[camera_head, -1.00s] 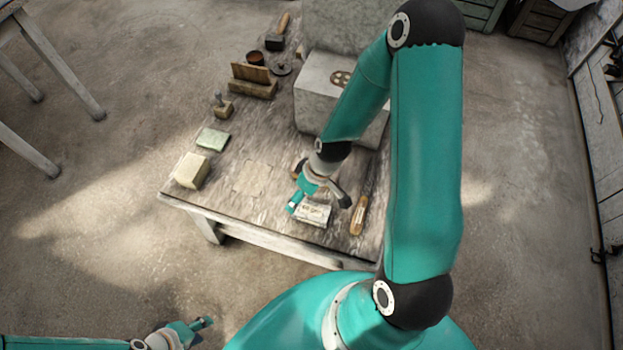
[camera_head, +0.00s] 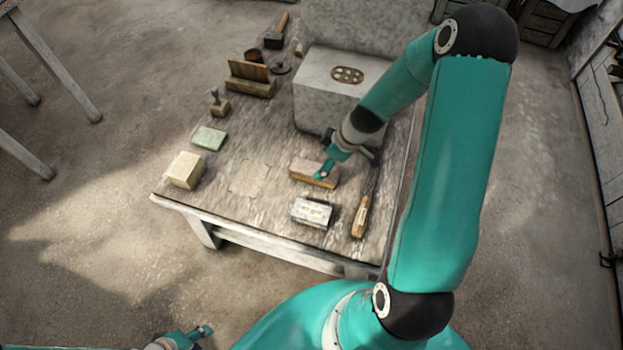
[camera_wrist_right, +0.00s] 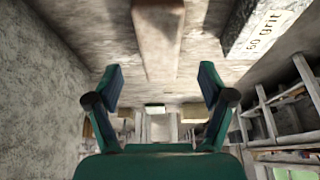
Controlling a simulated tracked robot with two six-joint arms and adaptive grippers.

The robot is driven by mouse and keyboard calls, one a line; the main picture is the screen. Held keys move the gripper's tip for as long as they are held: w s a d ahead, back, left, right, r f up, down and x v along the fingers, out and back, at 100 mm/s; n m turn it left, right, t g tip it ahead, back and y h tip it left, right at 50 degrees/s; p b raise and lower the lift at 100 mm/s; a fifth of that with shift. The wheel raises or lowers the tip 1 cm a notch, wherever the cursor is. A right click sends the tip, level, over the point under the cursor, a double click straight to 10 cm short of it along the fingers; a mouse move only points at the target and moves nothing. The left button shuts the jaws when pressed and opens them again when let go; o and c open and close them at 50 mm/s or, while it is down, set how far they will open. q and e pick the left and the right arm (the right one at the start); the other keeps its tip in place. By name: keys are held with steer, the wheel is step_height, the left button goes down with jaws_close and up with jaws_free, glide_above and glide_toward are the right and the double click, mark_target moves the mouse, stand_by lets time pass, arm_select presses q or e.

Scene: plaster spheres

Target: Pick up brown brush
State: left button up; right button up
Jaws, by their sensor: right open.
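The brown brush looks like a long wooden block (camera_head: 301,170) lying on the table in front of the grey stone block; bristles are not visible. My right gripper (camera_head: 326,169) is at the brush's right part and hides some of it. In the right wrist view the brush (camera_wrist_right: 158,38) extends from the top edge toward the space between the fingers of the open right gripper (camera_wrist_right: 160,84). I cannot tell whether the fingers touch it. My left gripper (camera_head: 198,334) is low at the bottom left, far from the brush, its opening unclear.
A white grit block (camera_head: 312,213) and a wooden-handled tool (camera_head: 361,215) lie nearer the table's front edge. The large stone block (camera_head: 335,98) stands just behind the brush. A green slab (camera_head: 209,138) and a cream block (camera_head: 185,170) are at the left.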

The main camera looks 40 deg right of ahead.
steer(key=shift+b+x, duration=1.35)
steer(key=shift+x, duration=2.1)
steer(key=shift+a, duration=0.1)
steer(key=c, duration=1.3)
